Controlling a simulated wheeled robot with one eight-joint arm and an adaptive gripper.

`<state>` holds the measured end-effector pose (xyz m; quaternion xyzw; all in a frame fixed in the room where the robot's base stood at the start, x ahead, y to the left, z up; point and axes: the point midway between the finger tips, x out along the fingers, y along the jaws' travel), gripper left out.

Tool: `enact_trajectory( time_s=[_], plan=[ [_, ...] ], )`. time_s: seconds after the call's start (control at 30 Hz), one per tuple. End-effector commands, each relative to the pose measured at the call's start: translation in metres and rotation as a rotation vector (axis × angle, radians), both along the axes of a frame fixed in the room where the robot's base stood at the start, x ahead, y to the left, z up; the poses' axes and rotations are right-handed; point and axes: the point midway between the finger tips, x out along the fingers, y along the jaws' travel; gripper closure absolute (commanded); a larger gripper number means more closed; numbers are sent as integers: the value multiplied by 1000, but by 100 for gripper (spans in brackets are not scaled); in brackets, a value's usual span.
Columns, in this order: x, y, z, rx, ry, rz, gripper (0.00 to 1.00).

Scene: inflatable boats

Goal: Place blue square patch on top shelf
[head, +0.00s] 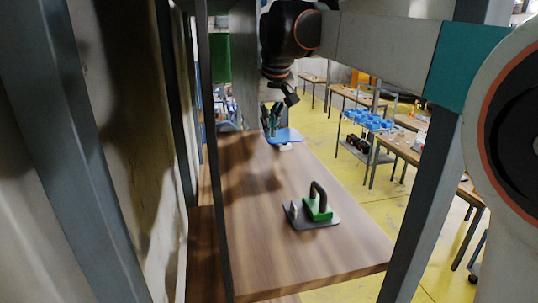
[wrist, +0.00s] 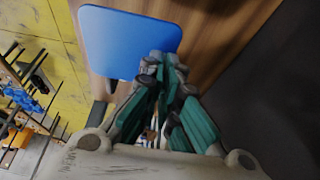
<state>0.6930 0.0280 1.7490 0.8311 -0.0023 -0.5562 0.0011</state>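The blue square patch (head: 284,135) is at the far part of a wooden shelf board (head: 265,235) in the head view. It also shows large and flat in the wrist view (wrist: 122,42). My gripper (head: 270,128) points down at the patch's left edge. In the wrist view my gripper's fingertips (wrist: 165,66) are close together at the patch's lower right corner and look shut on its edge. The fingertips hide that corner. Whether the patch touches the board is unclear.
A small white item (head: 286,147) shows just below the patch. Metal posts (head: 420,190) flank the board. Tables stand beyond on the yellow floor.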

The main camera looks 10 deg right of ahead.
Motion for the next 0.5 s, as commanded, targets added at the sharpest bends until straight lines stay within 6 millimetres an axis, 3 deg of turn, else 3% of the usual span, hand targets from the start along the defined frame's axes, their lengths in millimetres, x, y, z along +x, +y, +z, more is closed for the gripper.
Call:
enact_trajectory(
  time_s=[0.2, 0.5],
  plan=[
    [-1, 0, -33, 0, 0, 0, 100],
    [0, 0, -61, 0, 0, 0, 100]
  ],
)
